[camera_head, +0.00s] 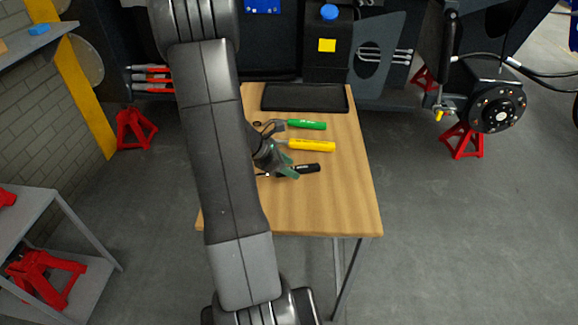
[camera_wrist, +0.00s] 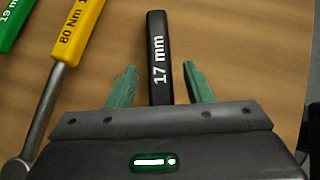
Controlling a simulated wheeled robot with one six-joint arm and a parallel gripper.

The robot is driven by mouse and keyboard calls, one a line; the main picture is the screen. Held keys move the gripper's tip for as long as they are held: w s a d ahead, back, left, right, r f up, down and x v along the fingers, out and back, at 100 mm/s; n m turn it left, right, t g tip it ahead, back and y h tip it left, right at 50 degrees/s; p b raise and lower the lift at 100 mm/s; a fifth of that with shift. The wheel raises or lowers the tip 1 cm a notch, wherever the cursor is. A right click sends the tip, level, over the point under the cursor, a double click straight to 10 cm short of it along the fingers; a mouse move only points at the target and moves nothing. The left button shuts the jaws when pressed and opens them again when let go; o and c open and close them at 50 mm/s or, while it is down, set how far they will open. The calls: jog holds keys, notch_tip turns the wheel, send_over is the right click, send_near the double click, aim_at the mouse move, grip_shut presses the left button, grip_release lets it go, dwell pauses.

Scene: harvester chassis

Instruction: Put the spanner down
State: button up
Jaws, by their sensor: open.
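The spanner with a black handle marked "17 mm" (camera_wrist: 157,50) lies on the wooden table, and the handle's end also shows in the head view (camera_head: 310,168). My gripper (camera_wrist: 159,68) is open, with one green finger on each side of the handle and a visible gap at both tips. In the head view my gripper (camera_head: 287,172) is low over the table, at the left end of the black handle. The spanner's other end is hidden by my gripper body in the wrist view and mostly hidden in the head view.
A yellow-handled tool marked "80 Nm" (camera_head: 312,145) and a green-handled tool (camera_head: 307,125) lie behind the spanner. A black tray (camera_head: 304,108) sits at the table's back edge. The front of the wooden table (camera_head: 320,212) is clear.

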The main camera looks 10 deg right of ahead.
jog(key=p+v, duration=0.1)
jog(key=v, duration=1)
jog(key=shift+a+r, duration=0.25)
jog(key=shift+d+f, duration=0.1)
jog(key=b+x, duration=0.1)
jog(key=x, duration=1)
jog(key=shift+d+f, duration=0.2)
jog(key=shift+f, duration=0.1)
jog(key=shift+d, duration=0.15)
jog(key=shift+r, duration=1.8)
jog(key=shift+f, duration=0.1)
